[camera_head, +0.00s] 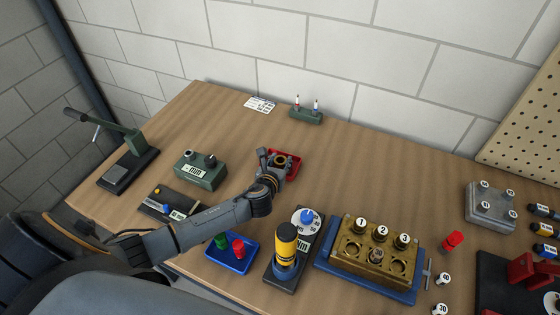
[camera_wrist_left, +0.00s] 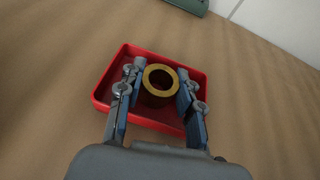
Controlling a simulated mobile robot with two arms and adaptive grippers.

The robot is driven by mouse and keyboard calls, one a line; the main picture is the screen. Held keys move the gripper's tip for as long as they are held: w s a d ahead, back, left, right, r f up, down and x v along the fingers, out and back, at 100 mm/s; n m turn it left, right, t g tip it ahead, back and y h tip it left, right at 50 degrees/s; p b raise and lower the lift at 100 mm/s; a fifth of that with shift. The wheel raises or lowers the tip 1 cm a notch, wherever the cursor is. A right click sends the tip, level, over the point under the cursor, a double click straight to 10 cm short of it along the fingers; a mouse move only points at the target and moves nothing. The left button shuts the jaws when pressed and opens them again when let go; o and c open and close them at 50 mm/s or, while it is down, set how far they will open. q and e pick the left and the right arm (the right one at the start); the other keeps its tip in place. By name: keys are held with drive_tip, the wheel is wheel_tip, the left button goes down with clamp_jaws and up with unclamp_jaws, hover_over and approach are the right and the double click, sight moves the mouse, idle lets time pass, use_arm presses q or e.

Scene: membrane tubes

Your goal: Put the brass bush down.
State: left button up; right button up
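The brass bush (camera_wrist_left: 160,84) is a short yellow ring with its open bore facing the left wrist camera. It stands between the two fingers of my left gripper (camera_wrist_left: 161,88), whose pads look close against its sides. The bush is over the red tray (camera_wrist_left: 103,93); I cannot tell whether its lower end touches the floor of the tray. In the head view my left gripper (camera_head: 272,160) is at the red tray (camera_head: 298,158) and hides part of it; the bush is not clear there. My right gripper is not in view.
A green meter box (camera_head: 200,170) stands left of the tray, and a green stand (camera_head: 306,116) with two small pins is behind. A blue tray (camera_head: 230,262), a yellow-black cylinder (camera_head: 286,246) and a brass block (camera_head: 374,262) are nearer. The wood around the red tray is clear.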

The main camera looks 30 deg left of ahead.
use_arm(q)
drive_tip(key=shift+o, duration=1.3)
drive_tip(key=shift+r, duration=0.15)
drive_tip(key=v, duration=1.2)
